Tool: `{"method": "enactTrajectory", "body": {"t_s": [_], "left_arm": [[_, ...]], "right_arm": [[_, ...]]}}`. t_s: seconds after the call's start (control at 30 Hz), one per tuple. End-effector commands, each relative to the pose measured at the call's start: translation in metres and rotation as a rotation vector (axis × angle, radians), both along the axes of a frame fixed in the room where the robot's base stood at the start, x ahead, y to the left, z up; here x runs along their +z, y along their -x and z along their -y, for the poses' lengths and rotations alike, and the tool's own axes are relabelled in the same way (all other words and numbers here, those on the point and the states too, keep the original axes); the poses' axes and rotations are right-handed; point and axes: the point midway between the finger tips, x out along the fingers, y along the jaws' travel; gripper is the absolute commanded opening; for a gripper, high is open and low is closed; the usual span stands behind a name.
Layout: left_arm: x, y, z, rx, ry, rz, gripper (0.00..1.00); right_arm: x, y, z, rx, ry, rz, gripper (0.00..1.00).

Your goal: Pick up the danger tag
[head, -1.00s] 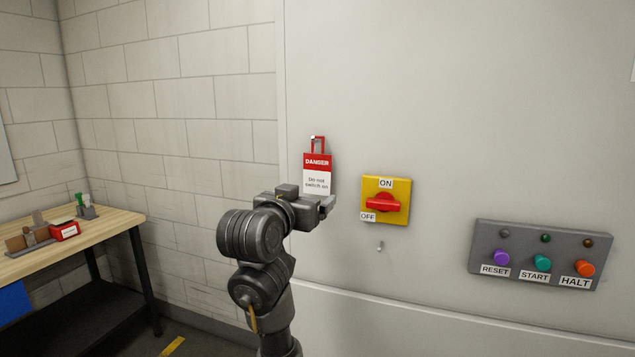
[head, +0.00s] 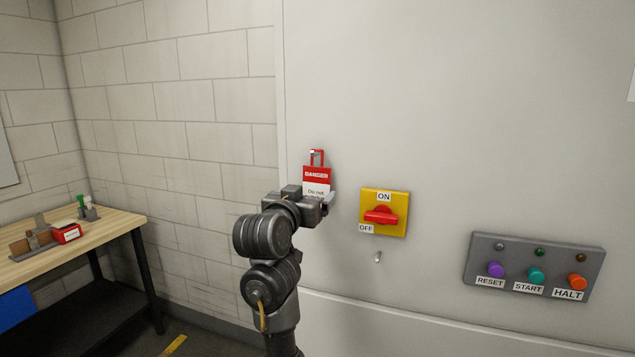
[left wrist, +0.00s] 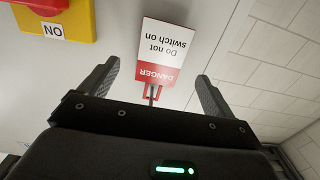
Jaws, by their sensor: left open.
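The danger tag (head: 316,178), red on top and white below, hangs by a red loop from a small hook on the grey cabinet face. In the left wrist view the tag (left wrist: 163,50) appears upside down, with its red band between and beyond the fingertips. My left gripper (head: 325,200) is in front of the tag and covers its lower part in the head view. In the left wrist view the gripper (left wrist: 157,80) is open, its two fingers on either side of the tag and apart from it. My right gripper is not in view.
A yellow switch plate (head: 398,226) with a red knob (head: 380,215) is right of the tag, with a small peg (head: 377,257) below. A grey button panel (head: 535,266) is farther right. A workbench (head: 115,226) with small items stands at the left.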

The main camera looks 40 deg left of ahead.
Motion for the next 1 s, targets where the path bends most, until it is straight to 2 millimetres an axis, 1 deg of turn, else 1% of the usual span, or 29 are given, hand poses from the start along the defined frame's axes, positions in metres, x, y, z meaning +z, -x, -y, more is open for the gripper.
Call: {"method": "enactTrajectory", "body": {"t_s": [0.07, 0.3, 0.4, 0.5, 0.7, 1.0], "left_arm": [[0.001, -0.003, -0.001, -0.001, 0.002, -0.002, 0.89], [0.001, -0.036, -0.012, -0.001, 0.004, -0.003, 0.89], [0.0, -0.045, -0.016, 0.0, 0.003, -0.002, 0.89], [-0.001, -0.049, -0.018, 0.001, 0.001, -0.001, 0.89], [-0.001, -0.049, -0.018, 0.001, 0.0, -0.001, 0.89], [-0.001, -0.049, -0.017, 0.001, 0.0, -0.001, 0.5]], "right_arm": [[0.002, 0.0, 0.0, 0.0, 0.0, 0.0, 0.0], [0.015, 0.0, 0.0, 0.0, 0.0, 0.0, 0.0], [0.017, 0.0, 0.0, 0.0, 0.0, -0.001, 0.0], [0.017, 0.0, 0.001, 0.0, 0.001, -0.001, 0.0], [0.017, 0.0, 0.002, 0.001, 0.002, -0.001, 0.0], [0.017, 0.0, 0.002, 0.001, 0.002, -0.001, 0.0]]}}
